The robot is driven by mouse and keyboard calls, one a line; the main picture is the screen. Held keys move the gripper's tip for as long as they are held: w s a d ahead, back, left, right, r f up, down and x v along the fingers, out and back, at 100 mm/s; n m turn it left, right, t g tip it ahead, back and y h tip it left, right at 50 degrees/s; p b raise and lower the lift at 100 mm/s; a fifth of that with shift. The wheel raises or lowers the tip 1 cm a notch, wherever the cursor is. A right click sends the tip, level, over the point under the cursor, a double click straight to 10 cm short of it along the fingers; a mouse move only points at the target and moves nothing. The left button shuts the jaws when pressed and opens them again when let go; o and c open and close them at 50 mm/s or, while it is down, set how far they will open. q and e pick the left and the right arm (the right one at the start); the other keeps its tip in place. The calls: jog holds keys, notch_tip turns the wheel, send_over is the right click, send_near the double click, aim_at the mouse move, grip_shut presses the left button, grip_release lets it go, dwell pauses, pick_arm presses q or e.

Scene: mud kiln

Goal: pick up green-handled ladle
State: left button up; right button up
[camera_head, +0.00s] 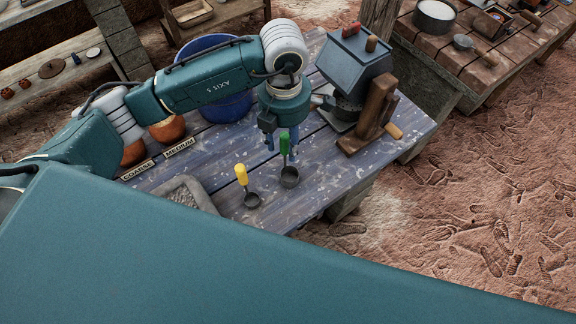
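The green-handled ladle (290,178) is on the blue-grey plank table, its dark bowl toward the front and its green handle pointing up and back. My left gripper (281,146) points down at the handle from above. Its blue fingers look spread apart, one on each side of the handle's upper part. I cannot tell whether a finger touches the handle. My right gripper is not in view.
A yellow-handled ladle (252,200) stands just left of the green one. A grey stone trough (186,188) is further left. A blue tub (226,107) is behind my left arm. A wooden-framed grinder-like device (372,112) stands to the right. The table's front right is clear.

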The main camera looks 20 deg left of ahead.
aim_at(285, 154)
pick_arm(q)
notch_tip(285, 154, down, 5)
jog(key=p, duration=0.2)
jog(key=shift+p, duration=0.35)
jog(key=shift+w+f, duration=0.1)
jog(key=shift+f, duration=0.15)
grip_shut()
